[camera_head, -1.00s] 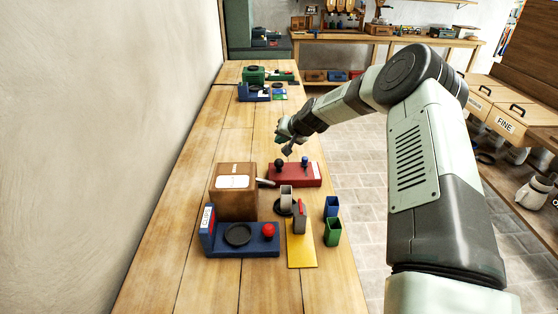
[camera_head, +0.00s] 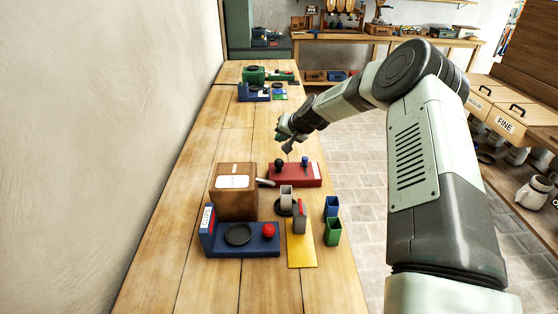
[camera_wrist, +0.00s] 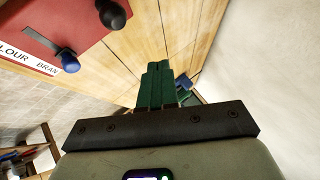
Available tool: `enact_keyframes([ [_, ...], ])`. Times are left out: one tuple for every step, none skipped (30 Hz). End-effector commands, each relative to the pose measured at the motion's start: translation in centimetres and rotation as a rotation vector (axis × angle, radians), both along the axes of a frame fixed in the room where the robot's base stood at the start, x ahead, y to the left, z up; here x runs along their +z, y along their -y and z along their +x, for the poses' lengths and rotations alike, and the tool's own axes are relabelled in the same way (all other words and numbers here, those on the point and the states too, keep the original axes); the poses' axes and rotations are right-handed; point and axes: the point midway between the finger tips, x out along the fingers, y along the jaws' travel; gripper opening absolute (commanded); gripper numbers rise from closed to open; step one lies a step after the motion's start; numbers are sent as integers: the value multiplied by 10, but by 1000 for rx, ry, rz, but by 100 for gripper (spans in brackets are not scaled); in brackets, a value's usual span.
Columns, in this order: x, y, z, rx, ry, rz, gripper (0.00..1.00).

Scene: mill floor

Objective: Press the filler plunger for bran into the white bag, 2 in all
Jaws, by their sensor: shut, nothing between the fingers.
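The red filler (camera_head: 296,176) lies on the bench with a black round knob (camera_head: 279,162) and a blue knob (camera_head: 305,160) on top. In the wrist view the blue knob (camera_wrist: 67,61) is at the end of a dark slot beside the word BRAN; the black knob (camera_wrist: 113,14) stands apart from it. My gripper (camera_head: 288,149) is shut and empty, above and just behind the filler, apart from both knobs. Its green fingers (camera_wrist: 158,85) show in the wrist view. A pale open bag (camera_head: 287,197), apparently the white one, stands on a dark round pad in front of the filler. Its contents are hidden.
A brown box (camera_head: 234,194) stands left of the pale bag. A blue base (camera_head: 262,247) with a red knob, a grey container (camera_head: 299,220) on a yellow mat (camera_head: 302,257), and blue (camera_head: 332,206) and green (camera_head: 333,232) containers stand nearer. The bench behind the filler is mostly clear.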

Motion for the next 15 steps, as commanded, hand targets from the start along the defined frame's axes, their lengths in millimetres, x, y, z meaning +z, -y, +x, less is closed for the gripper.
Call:
enact_keyframes([
  [11, 0, 1, 1, 4, -4, 0],
  [16, -1, 1, 1, 4, -4, 0],
  [22, -1, 1, 1, 6, -3, 0],
  [25, -1, 1, 1, 4, -2, 0],
  [27, 0, 1, 2, 3, -2, 0],
  [30, 0, 1, 1, 4, -1, 0],
  [31, 0, 1, 1, 4, -1, 0],
  [31, 0, 1, 1, 3, 0, 0],
  [31, 0, 1, 1, 3, 1, 0],
  [31, 0, 0, 1, 3, 1, 0],
  [31, 0, 1, 1, 3, 1, 0],
  [31, 0, 1, 1, 3, 0, 0],
  [31, 0, 0, 1, 3, 0, 0],
  [31, 0, 0, 1, 3, 0, 0],
  [31, 0, 1, 1, 3, 0, 0],
])
